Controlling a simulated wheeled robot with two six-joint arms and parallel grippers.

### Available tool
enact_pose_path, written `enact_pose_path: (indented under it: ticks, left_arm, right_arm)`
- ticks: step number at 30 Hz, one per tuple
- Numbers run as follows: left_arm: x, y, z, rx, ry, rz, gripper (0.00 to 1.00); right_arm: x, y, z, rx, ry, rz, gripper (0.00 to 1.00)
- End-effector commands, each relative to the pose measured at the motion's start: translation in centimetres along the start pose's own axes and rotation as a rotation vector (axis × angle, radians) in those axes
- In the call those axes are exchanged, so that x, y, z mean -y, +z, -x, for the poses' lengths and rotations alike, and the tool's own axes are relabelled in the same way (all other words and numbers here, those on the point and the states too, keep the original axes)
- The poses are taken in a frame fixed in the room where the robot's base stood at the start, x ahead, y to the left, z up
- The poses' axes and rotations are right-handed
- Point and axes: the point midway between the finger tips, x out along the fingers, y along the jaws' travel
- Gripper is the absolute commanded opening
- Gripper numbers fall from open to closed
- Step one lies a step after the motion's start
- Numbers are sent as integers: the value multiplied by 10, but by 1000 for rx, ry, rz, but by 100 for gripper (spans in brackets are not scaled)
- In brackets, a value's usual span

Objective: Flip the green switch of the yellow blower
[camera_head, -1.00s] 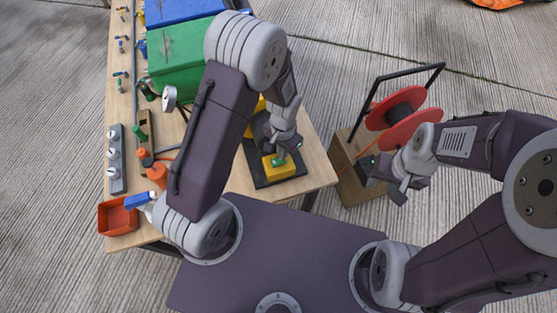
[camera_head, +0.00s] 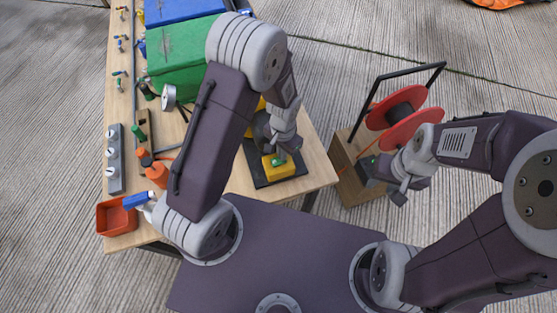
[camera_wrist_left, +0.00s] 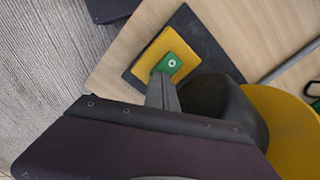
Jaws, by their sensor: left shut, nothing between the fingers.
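The yellow blower stands on a black base plate on the wooden table. Its yellow switch box (camera_head: 284,171) carries the green switch (camera_head: 278,160), partly covered by my arm in the head view. In the left wrist view the green switch (camera_wrist_left: 172,63) has a pale round mark and sits on the yellow box (camera_wrist_left: 152,52), and the rounded yellow blower body (camera_wrist_left: 285,125) shows at right. My left gripper (camera_wrist_left: 163,82) is shut and empty, its tips at the switch's lower edge; I cannot tell whether they touch. My right gripper (camera_head: 400,194) hangs away from the table; its jaw state is unclear.
A green box (camera_head: 185,55) and a blue box (camera_head: 185,10) stand at the table's back. An orange tray (camera_head: 118,217) and a grey panel with knobs (camera_head: 115,158) are at left. A red reel (camera_head: 412,125) on a wooden stand is at right.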

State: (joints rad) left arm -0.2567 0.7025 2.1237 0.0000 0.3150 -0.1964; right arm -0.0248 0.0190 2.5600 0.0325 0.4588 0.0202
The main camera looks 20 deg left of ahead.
Motion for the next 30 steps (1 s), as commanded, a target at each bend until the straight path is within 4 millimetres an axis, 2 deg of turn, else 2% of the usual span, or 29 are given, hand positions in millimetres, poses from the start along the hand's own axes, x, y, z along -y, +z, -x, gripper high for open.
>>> enact_pose_path:
  ticks: [19, 30]
  left_arm:
    - [0, 0, -7, 1, 0, 0, 0]
    - [0, 0, 28, 0, 0, 0, 0]
  right_arm:
    - [0, 0, -4, 0, 0, 0, 37]
    - [1, -3, 29, 0, 0, 0, 37]
